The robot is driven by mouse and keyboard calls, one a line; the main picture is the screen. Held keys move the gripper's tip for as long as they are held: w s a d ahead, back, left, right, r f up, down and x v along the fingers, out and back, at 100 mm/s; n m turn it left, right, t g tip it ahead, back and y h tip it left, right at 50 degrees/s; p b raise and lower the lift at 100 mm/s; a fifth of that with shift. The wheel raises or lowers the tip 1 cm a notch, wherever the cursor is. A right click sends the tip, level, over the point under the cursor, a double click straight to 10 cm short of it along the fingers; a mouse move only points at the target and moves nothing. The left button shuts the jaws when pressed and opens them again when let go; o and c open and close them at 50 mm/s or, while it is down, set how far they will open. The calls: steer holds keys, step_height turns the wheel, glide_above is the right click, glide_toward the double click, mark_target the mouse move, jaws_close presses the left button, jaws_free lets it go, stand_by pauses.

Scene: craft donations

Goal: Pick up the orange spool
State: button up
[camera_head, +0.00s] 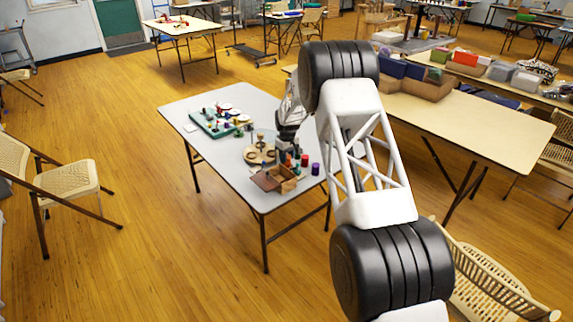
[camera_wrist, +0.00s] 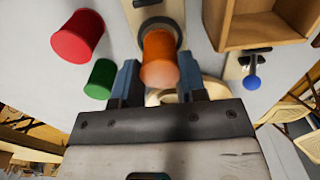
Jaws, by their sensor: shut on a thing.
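The orange spool (camera_wrist: 159,58) sits between the two fingers of my gripper (camera_wrist: 158,80) in the wrist view. The fingers are shut on its sides. I cannot tell whether it is lifted clear of what is under it. In the head view my gripper (camera_head: 287,147) is low over the grey table (camera_head: 215,160), by the wooden box, and the orange spool is too small there to make out surely.
A red spool (camera_wrist: 78,37) and a green spool (camera_wrist: 100,78) stand close left of the fingers in the wrist view. A wooden box (camera_wrist: 262,43) and a blue-tipped piece (camera_wrist: 252,82) lie right. In the head view a purple spool (camera_head: 316,169) stands near the table edge.

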steer(key=shift+r, duration=3.25)
steer(key=shift+s, duration=0.1)
